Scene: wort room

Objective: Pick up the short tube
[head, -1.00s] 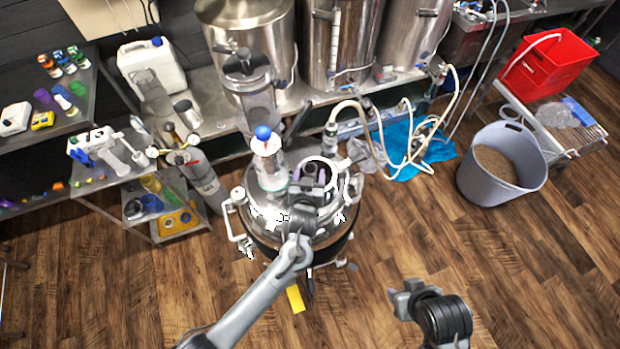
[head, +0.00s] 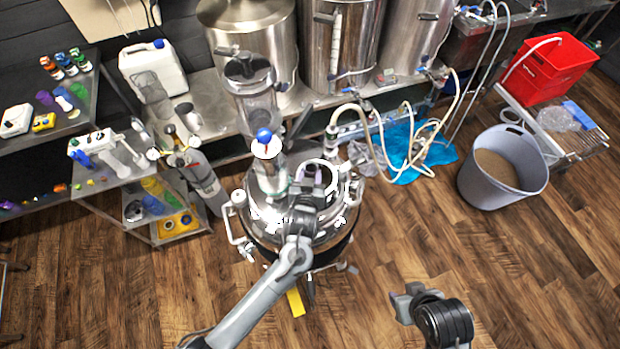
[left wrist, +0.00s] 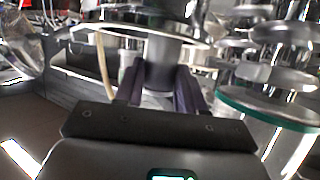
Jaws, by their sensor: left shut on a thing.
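My left gripper (head: 312,178) is over the lid of the round steel vessel in the head view. It is shut on what looks like the short tube, which the fingers and wrist mostly hide in that view. In the left wrist view the short tube (left wrist: 160,68) is a grey upright cylinder between the two dark fingers (left wrist: 160,92), with a wider rim at its top. I cannot tell whether its lower end touches the lid. My right gripper (head: 405,298) is low at the right, away from the vessel and over the floor; its jaw gap is unclear.
A clear cylinder with a blue ball top (head: 264,136) stands on the steel vessel (head: 262,222), close left of my left gripper. Large steel tanks (head: 340,45) and hoses (head: 420,150) are behind. A grey bucket (head: 500,185) stands at the right. The front floor is mostly free.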

